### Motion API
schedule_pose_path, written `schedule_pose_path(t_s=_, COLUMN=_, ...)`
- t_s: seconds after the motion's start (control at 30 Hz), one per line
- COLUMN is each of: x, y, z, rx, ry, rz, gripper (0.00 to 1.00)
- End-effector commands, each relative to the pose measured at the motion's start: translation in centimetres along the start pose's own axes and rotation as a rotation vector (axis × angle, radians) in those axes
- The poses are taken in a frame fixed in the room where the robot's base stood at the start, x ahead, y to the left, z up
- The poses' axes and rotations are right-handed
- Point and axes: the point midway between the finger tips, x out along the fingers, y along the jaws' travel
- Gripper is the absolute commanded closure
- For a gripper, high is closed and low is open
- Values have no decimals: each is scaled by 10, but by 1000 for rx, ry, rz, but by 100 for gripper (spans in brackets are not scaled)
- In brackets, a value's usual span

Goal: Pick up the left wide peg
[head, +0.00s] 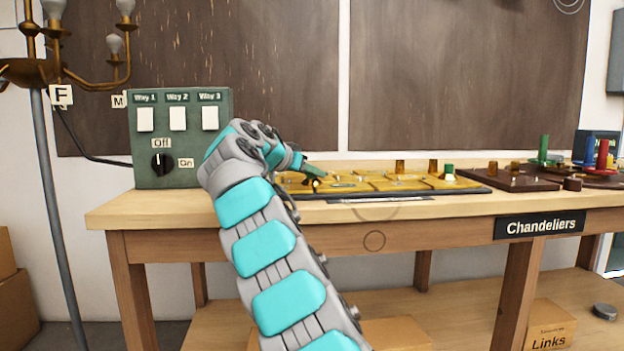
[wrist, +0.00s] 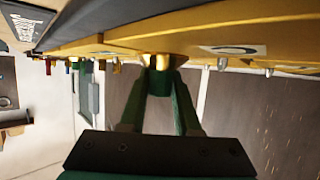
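My gripper (wrist: 161,72) is over the left part of the yellow board (head: 350,184). In the wrist view, its two green fingers stand apart, with their tips on either side of a short gold peg (wrist: 160,60) on the board. I cannot tell whether the fingers touch the peg. Two copper-coloured pegs (head: 400,167) and a green-topped peg (head: 449,171) stand further right on the board.
A green switch box (head: 180,140) stands left of my wrist on the wooden bench (head: 150,207). A dark board (head: 508,179) with coloured pegs is at the right. A chandelier (head: 60,70) hangs at the upper left. The bench front is mostly clear.

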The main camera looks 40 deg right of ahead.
Motion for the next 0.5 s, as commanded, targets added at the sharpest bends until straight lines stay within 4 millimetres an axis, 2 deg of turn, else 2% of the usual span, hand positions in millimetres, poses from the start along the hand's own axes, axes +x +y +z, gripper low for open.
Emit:
schedule_pose_path(t_s=0.03, x=0, y=0, z=0, rx=0, ry=0, rz=0, gripper=77)
schedule_pose_path(t_s=0.23, x=0, y=0, z=0, rx=0, ry=0, rz=0, gripper=100)
schedule_pose_path(t_s=0.5, x=0, y=0, z=0, rx=0, ry=0, rz=0, gripper=100)
